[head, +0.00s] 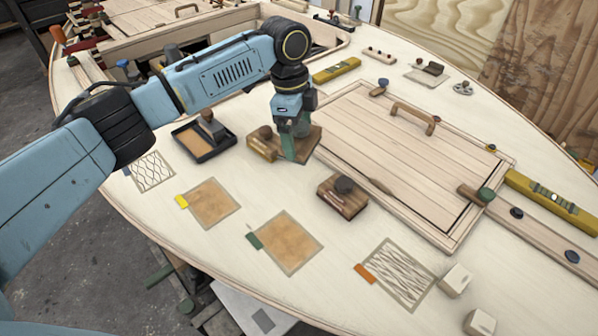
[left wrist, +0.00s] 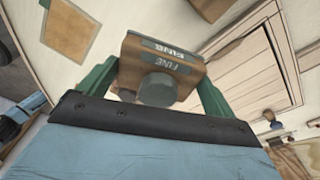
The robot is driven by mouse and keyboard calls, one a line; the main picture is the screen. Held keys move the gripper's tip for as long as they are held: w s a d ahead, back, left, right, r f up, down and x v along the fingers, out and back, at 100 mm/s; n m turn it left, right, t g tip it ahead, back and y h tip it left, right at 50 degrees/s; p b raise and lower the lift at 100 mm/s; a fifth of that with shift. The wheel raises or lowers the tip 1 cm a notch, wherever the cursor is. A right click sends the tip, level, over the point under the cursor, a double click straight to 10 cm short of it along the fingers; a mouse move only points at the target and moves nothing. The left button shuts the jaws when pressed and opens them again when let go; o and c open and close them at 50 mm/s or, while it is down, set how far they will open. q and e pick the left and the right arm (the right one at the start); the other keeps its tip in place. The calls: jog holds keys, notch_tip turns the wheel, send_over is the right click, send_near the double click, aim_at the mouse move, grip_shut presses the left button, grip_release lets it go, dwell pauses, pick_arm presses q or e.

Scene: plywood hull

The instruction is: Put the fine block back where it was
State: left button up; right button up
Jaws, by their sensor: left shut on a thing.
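The fine block (head: 263,147) is a wooden block with a round knob. Its label reads FINE in the left wrist view (left wrist: 165,68). My left gripper (head: 294,148) is shut on it; the green fingers (left wrist: 155,88) stand at its two sides, with the grey knob between them. In the head view the block is behind the sandpaper patches, left of the hatch. I cannot tell whether it touches the deck. A sandpaper patch with a yellow tab (head: 212,204) and one with a green tab (head: 287,243) lie bare. My right gripper is not in view.
A dark-knobbed block (head: 341,199) stands right of the held block. A black tray (head: 190,146) holds a grey block (head: 210,127). The slatted hatch (head: 400,155) has a raised handle. An orange-tabbed mesh patch (head: 402,275) and white blocks (head: 455,281) lie near the front.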

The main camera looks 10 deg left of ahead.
aim_at(298, 146)
pick_arm(q)
notch_tip(298, 146, down, 4)
jog(key=shift+f+b, duration=0.25)
jog(key=shift+b, duration=0.1)
jog(key=shift+f+b, duration=0.4)
jog(key=shift+f, duration=1.6)
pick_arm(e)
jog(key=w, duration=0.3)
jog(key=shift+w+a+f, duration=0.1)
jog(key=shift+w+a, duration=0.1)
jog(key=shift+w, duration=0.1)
